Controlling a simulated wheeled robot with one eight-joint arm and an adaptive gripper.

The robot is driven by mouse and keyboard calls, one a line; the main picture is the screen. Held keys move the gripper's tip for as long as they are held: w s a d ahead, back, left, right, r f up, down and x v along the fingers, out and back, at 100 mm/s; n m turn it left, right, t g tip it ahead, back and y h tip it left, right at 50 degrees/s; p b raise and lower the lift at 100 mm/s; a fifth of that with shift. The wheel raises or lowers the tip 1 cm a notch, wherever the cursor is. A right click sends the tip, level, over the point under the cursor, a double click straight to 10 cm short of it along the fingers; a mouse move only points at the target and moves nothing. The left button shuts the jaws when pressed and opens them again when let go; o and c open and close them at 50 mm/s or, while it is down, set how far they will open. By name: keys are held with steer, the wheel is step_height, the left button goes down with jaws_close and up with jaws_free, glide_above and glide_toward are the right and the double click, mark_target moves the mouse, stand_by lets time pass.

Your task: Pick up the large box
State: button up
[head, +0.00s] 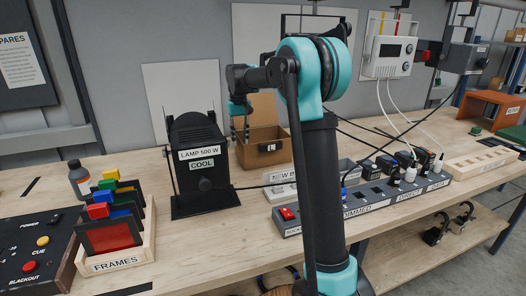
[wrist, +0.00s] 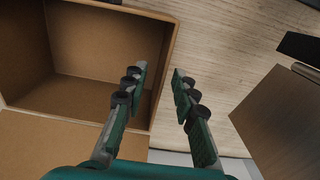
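The large box (head: 262,152) is an open brown cardboard box with its flap raised at the back, standing on the bench behind the lamp in the head view. In the wrist view the box (wrist: 100,22) fills the upper left and its inside looks empty. My gripper (head: 240,128) is at the box's left side in the head view. In the wrist view my gripper (wrist: 160,78) is open. One finger lies over the box's inside and the other over the bench, with the wall's rim between them. Whether either finger touches the wall I cannot tell.
The black lamp (head: 198,165) stands close at left of the box. The frames rack (head: 128,250) and a dark bottle (head: 79,178) are farther left. A power strip (head: 370,203) with several adapters lies to the right. My arm hides part of the bench.

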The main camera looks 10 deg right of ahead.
steer(key=shift+w+a+f, duration=0.1)
steer(key=shift+f, duration=1.3)
steer(key=shift+w+a+f, duration=0.1)
steer(key=shift+f, duration=1.3)
jaws_close()
